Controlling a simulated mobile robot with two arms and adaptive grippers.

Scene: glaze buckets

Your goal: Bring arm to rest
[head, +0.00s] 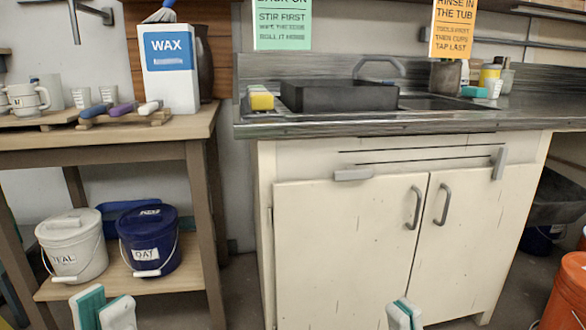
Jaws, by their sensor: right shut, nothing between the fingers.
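My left gripper (104,312) shows at the bottom left of the head view, in front of the low shelf. Its two teal and white fingertips stand a little apart, and I see nothing between them. My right gripper (404,316) shows at the bottom middle, in front of the sink cabinet (345,240). Its fingertips are together and empty. Only the tips of both grippers show; the rest of both arms is out of view.
A wooden table (150,146) at left carries a wax box (170,85) and mugs. A white bucket (72,250) and a blue bucket (150,245) stand on its shelf (120,285). An orange bucket (565,300) is at lower right.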

